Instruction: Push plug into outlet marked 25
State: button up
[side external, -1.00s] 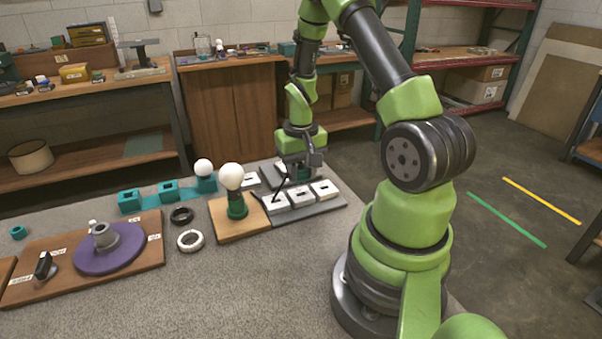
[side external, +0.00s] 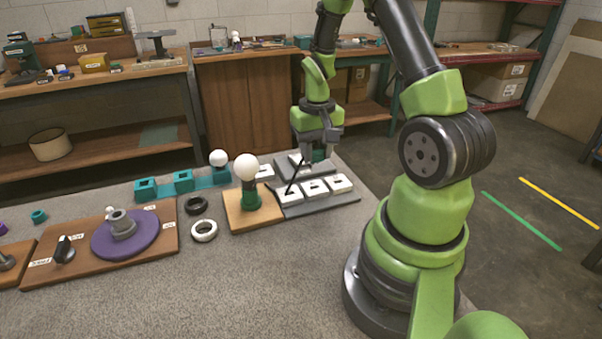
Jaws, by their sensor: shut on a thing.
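My gripper (side external: 319,156) points down over the grey outlet board (side external: 320,206), shut on a small teal plug (side external: 318,155). The plug hangs upright between the fingers, above the back part of the board. A black cord (side external: 296,177) slants up toward it from near the lamp. White outlet blocks with dark openings, such as the front-right one (side external: 340,183), form a front row; others stand behind, partly hidden by the gripper. The outlet numbers are too small to read. I cannot tell which outlet lies under the plug.
A lamp with a white bulb (side external: 246,167) and green base stands on a wooden board left of the outlets. A black ring (side external: 196,205) and a white ring (side external: 204,231) lie on the table. A purple disc (side external: 125,236) is further left. The front table area is clear.

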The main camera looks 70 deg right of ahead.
jog(key=n, duration=0.4)
jog(key=shift+w+a, duration=0.2)
jog(key=shift+w, duration=0.05)
jog(key=n, duration=0.4)
jog(key=shift+w+a+n, duration=0.3)
jog(key=shift+w, duration=0.05)
jog(key=n, duration=0.5)
jog(key=shift+w+a, duration=0.25)
jog(key=shift+w, duration=0.05)
jog(key=n, duration=0.4)
jog(key=w+a+n, duration=0.1)
jog(key=n, duration=0.7)
jog(key=shift+w+a+n, duration=0.2)
jog(key=shift+a+n, duration=0.05)
jog(key=shift+n, duration=0.05)
jog(key=shift+w+a+f+n, duration=0.2)
jog(key=shift+f+n, duration=0.65)
jog(key=shift+n, duration=0.75)
jog(key=shift+w+a+f+n, duration=0.2)
jog(key=shift+f+n, duration=0.7)
jog(key=shift+n, duration=0.7)
jog(key=shift+w+a+f+n, duration=0.1)
jog(key=shift+a+f+n, duration=0.1)
jog(key=shift+f+n, duration=1.05)
jog(key=shift+r+n, duration=0.35)
jog(key=shift+r, duration=0.1)
